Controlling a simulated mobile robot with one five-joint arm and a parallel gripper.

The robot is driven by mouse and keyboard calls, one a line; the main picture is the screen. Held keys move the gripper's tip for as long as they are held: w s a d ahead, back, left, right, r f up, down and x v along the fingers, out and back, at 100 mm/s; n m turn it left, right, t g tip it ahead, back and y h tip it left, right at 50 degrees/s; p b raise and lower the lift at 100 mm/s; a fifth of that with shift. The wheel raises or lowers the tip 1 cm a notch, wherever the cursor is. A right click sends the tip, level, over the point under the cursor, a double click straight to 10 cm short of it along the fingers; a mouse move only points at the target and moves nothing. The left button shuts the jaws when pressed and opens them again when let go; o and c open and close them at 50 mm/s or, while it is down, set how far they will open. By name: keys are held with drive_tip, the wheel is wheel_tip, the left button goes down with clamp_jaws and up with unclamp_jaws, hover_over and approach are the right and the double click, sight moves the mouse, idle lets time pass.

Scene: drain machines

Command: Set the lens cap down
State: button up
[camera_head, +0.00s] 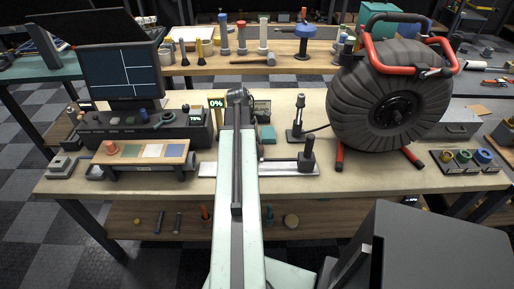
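My arm reaches forward over the wooden workbench (350,185) from the bottom middle. My gripper (238,97) is at its far end, over the back half of the bench. It is small and dark, and I see it from behind. Its fingers and anything between them are hidden, so I cannot tell whether it is open or shut. I cannot make out a lens cap for certain. A black post on a small base (298,120) and a dark upright part on a metal rail (308,157) stand right of my arm.
A large black cable drum (385,105) in a red frame fills the bench's right. A monitor case (122,72) and a board with coloured patches (140,151) are on the left. A tray of coloured rings (462,160) sits at the right edge. Bare bench shows at front right.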

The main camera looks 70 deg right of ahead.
idle(0.3)
drive_tip(key=p+v, duration=1.2)
drive_tip(key=shift+r, duration=0.25)
drive_tip(key=shift+s, duration=0.1)
